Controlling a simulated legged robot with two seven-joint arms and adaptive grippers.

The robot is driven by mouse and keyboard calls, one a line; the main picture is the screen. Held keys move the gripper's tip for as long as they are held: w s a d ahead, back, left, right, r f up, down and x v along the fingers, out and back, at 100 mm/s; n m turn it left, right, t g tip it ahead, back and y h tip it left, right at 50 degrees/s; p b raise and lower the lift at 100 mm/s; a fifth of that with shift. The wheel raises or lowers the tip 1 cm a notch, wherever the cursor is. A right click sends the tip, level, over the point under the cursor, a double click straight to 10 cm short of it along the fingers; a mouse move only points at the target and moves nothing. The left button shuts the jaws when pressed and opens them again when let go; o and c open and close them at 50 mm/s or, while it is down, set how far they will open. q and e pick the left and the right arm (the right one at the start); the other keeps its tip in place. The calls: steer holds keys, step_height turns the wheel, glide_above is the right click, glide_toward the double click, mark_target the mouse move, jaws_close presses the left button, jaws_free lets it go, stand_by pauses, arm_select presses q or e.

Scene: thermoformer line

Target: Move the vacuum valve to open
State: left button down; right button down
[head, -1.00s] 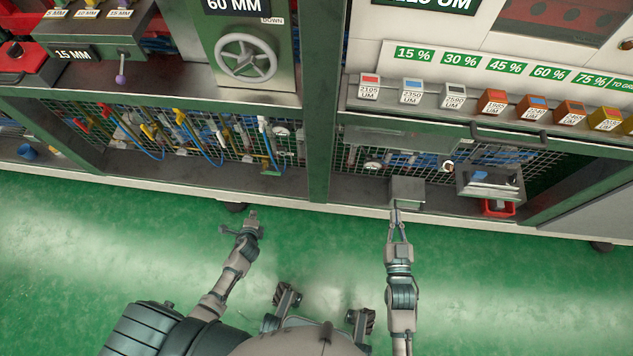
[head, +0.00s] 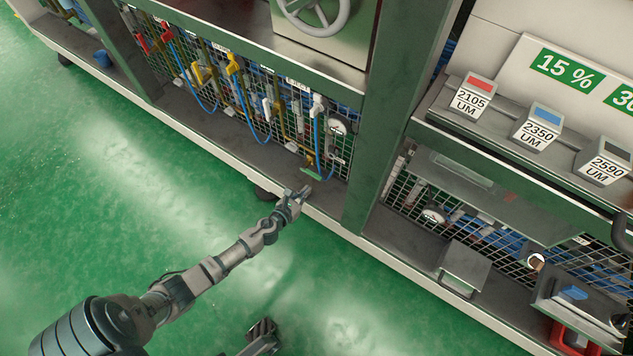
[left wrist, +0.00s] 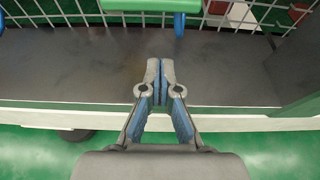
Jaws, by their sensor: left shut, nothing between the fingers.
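My left gripper (head: 304,191) is shut and empty at the bay's front edge, below and apart from the white handles. In the left wrist view the gripper (left wrist: 160,72) points over the grey shelf, its fingertips together, short of a green bar (left wrist: 150,4) and a blue hose end (left wrist: 179,24).
A green post (head: 398,110) stands right of the valve bay. Beyond it are a grey box (head: 464,268) and a red bin (head: 566,340) on the lower shelf. A handwheel (head: 318,12) is above the bay.

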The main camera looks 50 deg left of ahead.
mark_target(311, 173)
arm_select(q)
steer(key=b+x, duration=0.1)
steer(key=x, duration=0.2)
step_height(311, 173, up, 4)
steer(key=shift+f+p, duration=0.1)
steer(key=shift+p, duration=0.3)
steer(key=shift+s+d, duration=0.1)
